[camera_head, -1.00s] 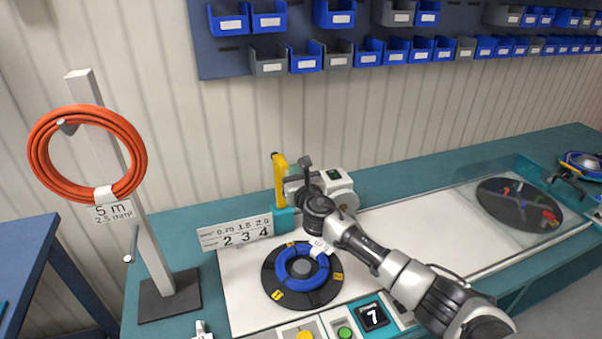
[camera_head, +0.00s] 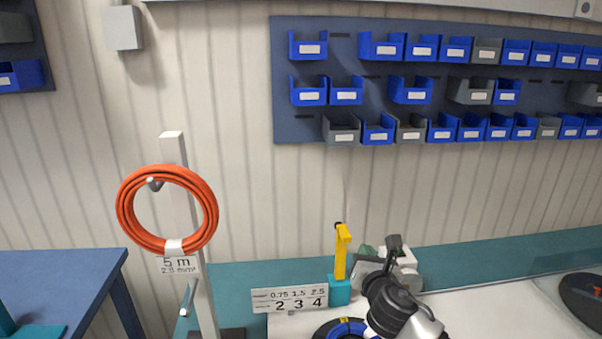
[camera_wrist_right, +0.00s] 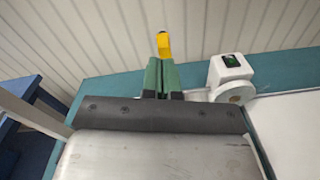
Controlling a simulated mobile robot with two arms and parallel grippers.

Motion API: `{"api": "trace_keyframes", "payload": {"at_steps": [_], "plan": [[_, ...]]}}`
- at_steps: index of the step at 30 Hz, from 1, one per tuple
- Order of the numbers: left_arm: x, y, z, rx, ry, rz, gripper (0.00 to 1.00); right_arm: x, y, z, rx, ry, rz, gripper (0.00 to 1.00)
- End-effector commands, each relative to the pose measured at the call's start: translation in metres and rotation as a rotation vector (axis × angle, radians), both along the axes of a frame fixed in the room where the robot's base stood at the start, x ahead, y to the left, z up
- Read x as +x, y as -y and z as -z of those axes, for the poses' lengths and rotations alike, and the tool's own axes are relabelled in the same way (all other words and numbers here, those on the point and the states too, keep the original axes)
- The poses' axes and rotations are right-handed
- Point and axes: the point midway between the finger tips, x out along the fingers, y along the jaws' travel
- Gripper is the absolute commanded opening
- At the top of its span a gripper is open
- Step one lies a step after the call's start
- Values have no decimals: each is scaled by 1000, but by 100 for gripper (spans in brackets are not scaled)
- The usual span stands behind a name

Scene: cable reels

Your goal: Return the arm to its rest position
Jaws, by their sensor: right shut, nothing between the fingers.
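My right arm comes in from the bottom of the head view, and its gripper (camera_head: 366,252) is raised over the bench by the wall. In the right wrist view its green fingers (camera_wrist_right: 162,70) are together with nothing between them. The fingertips appear in front of a yellow lever (camera_wrist_right: 163,45), which also shows in the head view (camera_head: 341,255) on a teal base. I cannot tell the gap between them. My left gripper is in neither view.
An orange cable coil (camera_head: 202,215) hangs on a post at the left. A white device (camera_wrist_right: 231,72) stands right of the fingers. A number sign (camera_head: 290,299) and a blue coil (camera_head: 347,330), partly cut off, are near my arm. Blue bins line the wall.

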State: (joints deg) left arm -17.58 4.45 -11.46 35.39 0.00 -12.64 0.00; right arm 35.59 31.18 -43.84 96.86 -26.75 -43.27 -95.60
Motion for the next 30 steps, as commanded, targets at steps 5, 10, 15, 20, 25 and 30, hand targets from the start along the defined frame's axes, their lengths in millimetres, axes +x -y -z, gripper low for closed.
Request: {"api": "trace_keyframes", "payload": {"at_steps": [5, 10, 15, 20, 25, 30], "plan": [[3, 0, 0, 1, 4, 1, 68, -77, -18, 74, 650, -241, 156, 0], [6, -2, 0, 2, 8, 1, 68, -166, -16, 129, 1267, -440, 476, 0], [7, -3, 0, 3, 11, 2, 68, -249, -5, 161, 1709, -525, 862, 0], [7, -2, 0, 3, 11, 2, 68, -303, 3, 173, 1933, -522, 1142, 0], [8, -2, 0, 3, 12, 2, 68, -349, 10, 178, 2083, -480, 1397, 0], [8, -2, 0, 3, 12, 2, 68, -391, 16, 179, 2188, -408, 1636, 0]]}}
